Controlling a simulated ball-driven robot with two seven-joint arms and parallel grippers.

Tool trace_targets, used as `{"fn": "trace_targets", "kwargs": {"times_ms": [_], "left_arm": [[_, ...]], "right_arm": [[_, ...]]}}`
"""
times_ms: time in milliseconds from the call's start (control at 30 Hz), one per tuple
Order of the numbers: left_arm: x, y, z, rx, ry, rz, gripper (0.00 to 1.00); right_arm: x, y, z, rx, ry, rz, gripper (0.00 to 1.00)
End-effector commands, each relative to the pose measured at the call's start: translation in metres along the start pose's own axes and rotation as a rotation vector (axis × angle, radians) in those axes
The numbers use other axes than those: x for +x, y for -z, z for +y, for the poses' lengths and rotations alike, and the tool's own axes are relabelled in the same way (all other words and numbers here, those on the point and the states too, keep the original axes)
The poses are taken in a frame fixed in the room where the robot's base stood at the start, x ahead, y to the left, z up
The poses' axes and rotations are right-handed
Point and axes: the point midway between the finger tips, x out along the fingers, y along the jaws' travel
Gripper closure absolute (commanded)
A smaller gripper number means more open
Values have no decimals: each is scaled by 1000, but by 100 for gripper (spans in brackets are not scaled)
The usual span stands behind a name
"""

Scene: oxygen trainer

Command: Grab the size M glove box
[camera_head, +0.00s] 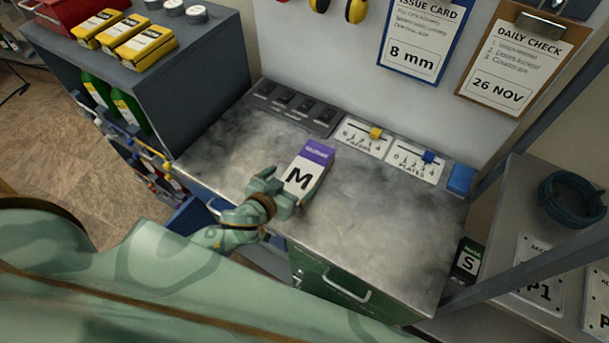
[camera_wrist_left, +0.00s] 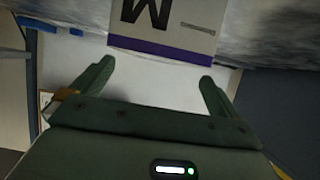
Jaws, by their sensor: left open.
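The size M glove box (camera_head: 305,172) is white with a purple top band and a large black M. It stands on the grey worktop (camera_head: 380,230) near its middle. My left gripper (camera_head: 278,188) is open at the near left side of the box in the head view, overlapping its lower edge. In the left wrist view the box (camera_wrist_left: 165,22) shows upside down, just beyond the fingertips. The open fingers (camera_wrist_left: 155,78) have a clear gap between them, with nothing held. Whether a finger touches the box cannot be told. My right gripper is not in view.
A slotted dark panel (camera_head: 295,106) and label strips with yellow and blue sliders (camera_head: 375,133) line the worktop's back. A blue block (camera_head: 460,180) sits at the right back. A dark S box (camera_head: 467,260) stands right of the bench. A grey cabinet (camera_head: 200,65) stands left.

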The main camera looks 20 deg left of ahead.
Motion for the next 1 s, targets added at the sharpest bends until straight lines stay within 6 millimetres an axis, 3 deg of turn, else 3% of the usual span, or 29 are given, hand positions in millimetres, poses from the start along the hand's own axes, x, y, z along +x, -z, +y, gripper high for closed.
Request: {"fn": "trace_targets", "kwargs": {"times_ms": [167,433,700,733,933,1000], "left_arm": [[15,1,0,0,0,1,0],[56,0,4,1,-1,0,0],[60,0,4,-1,-1,-1,0],[60,0,4,-1,-1,-1,3],[60,0,4,-1,-1,-1,57],[60,0,4,-1,-1,-1,57]], "right_arm": [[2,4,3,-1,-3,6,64],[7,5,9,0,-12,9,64],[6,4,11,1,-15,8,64],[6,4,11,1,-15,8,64],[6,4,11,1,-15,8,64],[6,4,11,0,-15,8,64]]}}
